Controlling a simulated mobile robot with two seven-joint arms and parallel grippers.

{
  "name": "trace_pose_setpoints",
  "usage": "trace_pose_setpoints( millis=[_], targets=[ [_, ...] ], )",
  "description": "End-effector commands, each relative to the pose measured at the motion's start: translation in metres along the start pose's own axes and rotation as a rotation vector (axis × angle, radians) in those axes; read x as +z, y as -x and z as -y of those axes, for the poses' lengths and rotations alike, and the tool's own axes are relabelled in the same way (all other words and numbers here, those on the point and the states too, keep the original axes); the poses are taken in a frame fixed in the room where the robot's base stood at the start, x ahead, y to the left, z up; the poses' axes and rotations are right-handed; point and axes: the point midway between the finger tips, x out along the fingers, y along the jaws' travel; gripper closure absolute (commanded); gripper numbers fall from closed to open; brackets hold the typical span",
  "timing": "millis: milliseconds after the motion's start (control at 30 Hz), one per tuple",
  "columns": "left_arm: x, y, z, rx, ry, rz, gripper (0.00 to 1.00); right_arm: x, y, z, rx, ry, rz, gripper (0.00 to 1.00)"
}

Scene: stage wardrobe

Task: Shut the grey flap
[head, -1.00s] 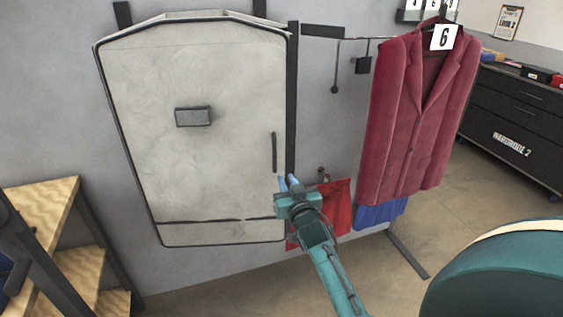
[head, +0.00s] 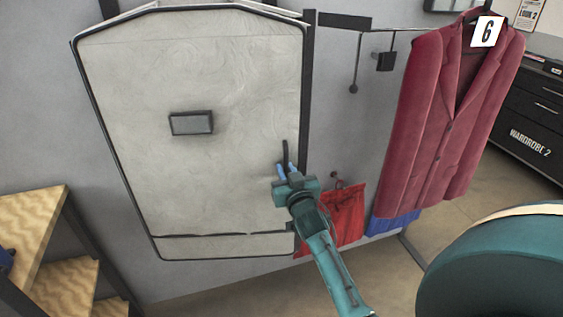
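The grey flap (head: 200,75) is a large, pale upright panel with angled top corners and a black edge. It fills the left middle of the head view. A small dark box (head: 191,123) sits on its face, and a slim black vertical handle (head: 285,151) is near its right edge. How far the flap stands from what is behind it is hard to tell. My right gripper (head: 286,170) is at the handle's lower end, its two blue fingertips apart, one on either side of the handle in the picture. Contact cannot be made out. My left gripper is not in view.
A dark post (head: 307,90) runs beside the flap's right edge. A maroon jacket (head: 450,125) tagged 6 hangs from a rail at right, with red cloth (head: 338,215) lower down. Wooden steps (head: 35,225) stand at lower left. Black drawers (head: 535,130) are at far right.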

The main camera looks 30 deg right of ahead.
Motion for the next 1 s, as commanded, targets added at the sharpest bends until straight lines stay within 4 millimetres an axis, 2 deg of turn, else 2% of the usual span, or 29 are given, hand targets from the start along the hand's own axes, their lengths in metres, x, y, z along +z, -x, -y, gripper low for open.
trace_pose_setpoints(
  millis=[367, 600, 1000],
  targets=[
    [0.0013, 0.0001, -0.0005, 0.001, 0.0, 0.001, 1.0, 0.0002, 0.0009, 0.0003, 0.001, 0.001, 0.001, 0.83],
    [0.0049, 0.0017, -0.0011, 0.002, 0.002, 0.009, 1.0, 0.0002, 0.0008, 0.0004, 0.001, 0.001, 0.0, 1.0],
    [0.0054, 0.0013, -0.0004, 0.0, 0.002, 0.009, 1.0, 0.0005, 0.0, 0.0004, 0.001, 0.001, 0.0, 1.0]
  ],
)
